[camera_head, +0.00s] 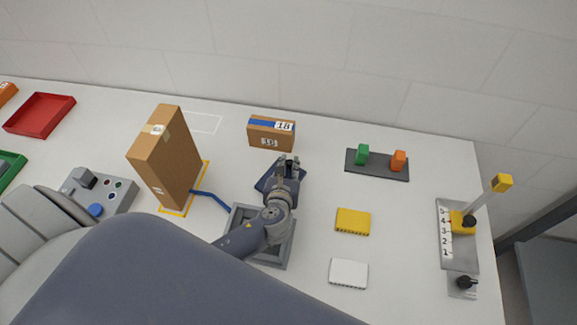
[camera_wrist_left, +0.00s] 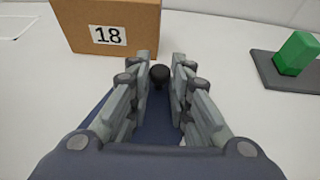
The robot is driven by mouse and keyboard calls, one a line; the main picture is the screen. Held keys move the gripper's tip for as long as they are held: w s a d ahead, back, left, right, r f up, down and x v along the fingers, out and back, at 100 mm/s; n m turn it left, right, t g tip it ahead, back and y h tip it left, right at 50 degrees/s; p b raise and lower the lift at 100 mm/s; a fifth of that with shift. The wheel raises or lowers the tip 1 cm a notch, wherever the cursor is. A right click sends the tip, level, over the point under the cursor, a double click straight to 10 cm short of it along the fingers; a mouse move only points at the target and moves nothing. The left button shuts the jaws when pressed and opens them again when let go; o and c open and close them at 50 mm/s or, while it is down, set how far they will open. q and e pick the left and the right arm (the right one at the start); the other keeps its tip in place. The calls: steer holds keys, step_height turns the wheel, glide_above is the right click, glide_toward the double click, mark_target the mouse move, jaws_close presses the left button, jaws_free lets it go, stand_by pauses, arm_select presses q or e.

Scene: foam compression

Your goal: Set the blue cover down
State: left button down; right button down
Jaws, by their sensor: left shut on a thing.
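The dark blue cover (camera_head: 267,181) is a flat plate below my left gripper, just in front of the box labelled 18. In the left wrist view the cover (camera_wrist_left: 156,122) shows between and below the fingers, with a black knob (camera_wrist_left: 159,76) on it. My left gripper (camera_head: 288,164) is shut on this knob; its fingers (camera_wrist_left: 160,85) stand on either side of it. I cannot tell whether the cover touches the table. Much of it is hidden by the gripper. My right gripper is not in view.
The box labelled 18 (camera_head: 271,133) stands close behind the cover. A grey open frame (camera_head: 270,260) lies under my left arm. A tall brown box (camera_head: 165,160) stands left. Yellow (camera_head: 352,222) and white (camera_head: 348,273) blocks and a dark tray (camera_head: 377,173) lie right.

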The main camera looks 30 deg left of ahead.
arm_select(q)
steer(key=c, duration=1.5)
jaws_free()
steer(key=shift+f, duration=0.1)
steer(key=shift+o, duration=0.2)
steer(key=shift+r, duration=0.2)
steer(key=shift+s+d, duration=0.1)
steer(key=shift+s, duration=0.2)
steer(key=v, duration=1.1)
steer(key=shift+s+r+b, duration=0.2)
steer(key=shift+b, duration=0.2)
